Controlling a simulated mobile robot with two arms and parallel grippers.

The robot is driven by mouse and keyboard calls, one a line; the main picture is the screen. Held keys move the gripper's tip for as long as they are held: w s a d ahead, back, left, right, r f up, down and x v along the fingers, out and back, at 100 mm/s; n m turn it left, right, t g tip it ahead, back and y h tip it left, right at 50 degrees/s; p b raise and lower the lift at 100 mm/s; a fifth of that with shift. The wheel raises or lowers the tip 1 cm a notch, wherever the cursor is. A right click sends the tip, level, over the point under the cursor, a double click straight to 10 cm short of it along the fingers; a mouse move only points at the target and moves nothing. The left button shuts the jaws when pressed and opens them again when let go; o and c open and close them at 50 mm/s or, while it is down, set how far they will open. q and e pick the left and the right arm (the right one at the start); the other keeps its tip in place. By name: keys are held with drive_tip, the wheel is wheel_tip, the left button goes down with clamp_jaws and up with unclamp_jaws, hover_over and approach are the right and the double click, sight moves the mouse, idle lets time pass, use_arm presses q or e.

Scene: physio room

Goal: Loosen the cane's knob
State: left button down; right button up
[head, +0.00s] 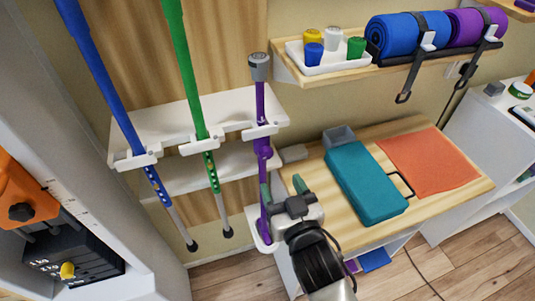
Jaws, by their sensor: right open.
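A purple cane (260,104) with a grey end at its top stands upright in the white wall rack (198,120). A purple bulge that looks like its knob (264,151) sits partway down, just below the rack's shelf. My right gripper (282,187) is open, with its green-padded fingers below that bulge. The left finger overlaps the lower cane in the picture; I cannot tell whether it touches. The cane's lower end is over a small white holder (263,245). My left gripper is out of view.
Blue (100,78) and green (183,72) poles stand left of the cane. A wooden bench (455,197) at right carries a teal case (362,182) and an orange cloth (428,160). A wall shelf (290,70) above holds a tray of cups and rolled mats.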

sight(267, 156)
drive_tip(key=p+x, duration=0.1)
drive_tip(key=x, duration=0.8)
drive_tip(key=shift+w+f, duration=0.1)
drive_tip(key=shift+w, duration=0.2)
drive_tip(key=c, duration=0.9)
drive_tip(key=shift+n+p, duration=0.55)
drive_tip(key=shift+n, duration=0.15)
drive_tip(key=o, duration=0.9)
